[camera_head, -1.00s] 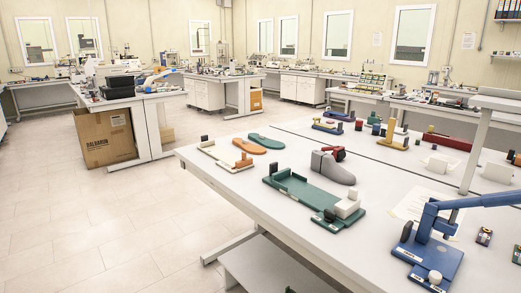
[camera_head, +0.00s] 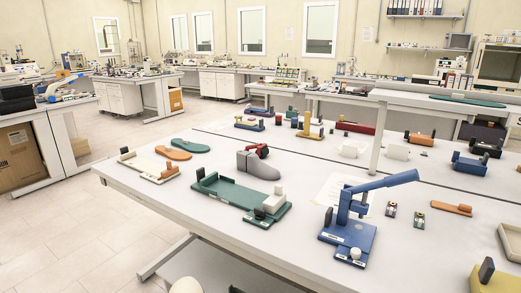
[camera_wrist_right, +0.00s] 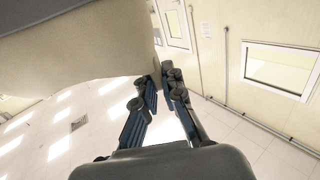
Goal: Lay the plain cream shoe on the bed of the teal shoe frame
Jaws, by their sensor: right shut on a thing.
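The teal shoe frame (camera_head: 228,194) lies on the white table in the head view, its long bed empty. A rounded cream piece (camera_head: 186,287) also shows at the bottom edge of the head view, mostly cut off. My left gripper is not in view.
A grey shoe form (camera_head: 258,166) with a red part stands just behind the teal frame. A blue lever press (camera_head: 347,235) stands to its right. Orange (camera_head: 172,154) and green soles lie at the back left. The table in front of the frame is mostly clear.

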